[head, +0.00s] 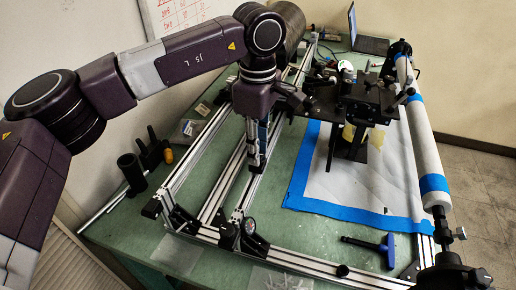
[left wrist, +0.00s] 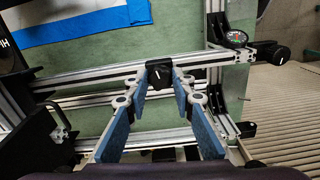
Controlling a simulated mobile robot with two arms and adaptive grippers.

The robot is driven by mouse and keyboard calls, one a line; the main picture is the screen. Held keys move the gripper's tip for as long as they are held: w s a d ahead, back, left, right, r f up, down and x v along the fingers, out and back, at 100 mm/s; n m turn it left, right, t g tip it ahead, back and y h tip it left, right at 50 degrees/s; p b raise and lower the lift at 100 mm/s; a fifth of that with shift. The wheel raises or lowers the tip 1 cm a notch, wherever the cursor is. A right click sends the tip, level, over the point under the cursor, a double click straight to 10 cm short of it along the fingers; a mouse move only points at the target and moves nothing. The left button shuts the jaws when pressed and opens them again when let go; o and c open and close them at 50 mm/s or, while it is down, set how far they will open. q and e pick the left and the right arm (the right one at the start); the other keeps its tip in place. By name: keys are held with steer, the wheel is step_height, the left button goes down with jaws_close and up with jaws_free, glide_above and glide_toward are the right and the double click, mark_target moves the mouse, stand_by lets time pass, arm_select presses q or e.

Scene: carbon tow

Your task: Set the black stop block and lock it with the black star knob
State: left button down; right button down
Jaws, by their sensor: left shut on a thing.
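My left gripper (head: 256,167) reaches down over the middle aluminium rail. In the left wrist view its blue-padded fingers (left wrist: 160,80) close in from both sides on a small black piece with a white mark, the black star knob (left wrist: 158,74). The black stop block appears to be under it on the rail (left wrist: 100,81); I cannot clearly separate the block from the knob. My right gripper is not in view.
A dial gauge (head: 250,226) stands at the rail's near end; another black knob (left wrist: 282,54) is beside it. A blue-handled tool (head: 370,247) lies on the green table. Blue tape edges a white sheet (head: 330,185). A long roller (head: 425,150) runs along the right.

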arm_select(q)
steer(key=shift+r+m, duration=0.1)
steer(key=shift+m, duration=0.5)
steer(key=c, duration=1.6)
jaws_free()
step_height(320, 180, up, 12)
steer(key=shift+r, duration=0.1)
